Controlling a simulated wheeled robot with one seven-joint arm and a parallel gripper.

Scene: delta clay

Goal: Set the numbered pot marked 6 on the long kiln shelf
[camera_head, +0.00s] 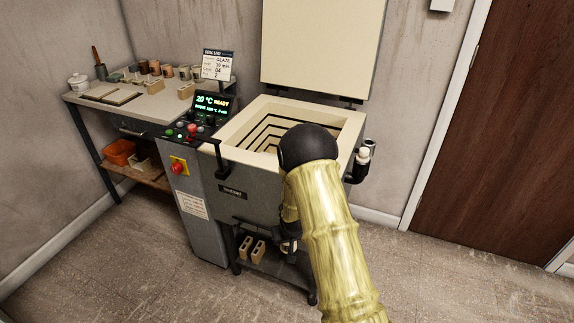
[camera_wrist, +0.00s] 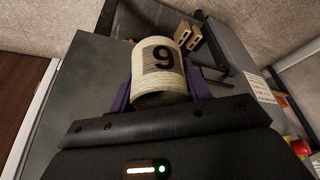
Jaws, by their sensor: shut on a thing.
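A cream cylindrical pot (camera_wrist: 160,72) with a dark numeral is held between the purple fingers of my gripper (camera_wrist: 161,93) in the wrist view. The numeral reads as 9 in that picture, but the scene there appears upside down, so it reads as 6 turned over. In the head view my arm mostly hides the gripper and pot, in front of the kiln (camera_head: 243,183). The kiln's lid is raised and its stepped, pale inside shows. I cannot tell which surface is the long kiln shelf; flat boards (camera_head: 110,96) lie on the side table.
The side table (camera_head: 150,108) at left holds several small pots (camera_head: 155,67), beige blocks and a lidded white jar (camera_head: 78,81). Two beige blocks (camera_head: 251,248) stand on the rack under the kiln. A control post with a red button (camera_head: 178,168) is beside it. Floor is clear at front left.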

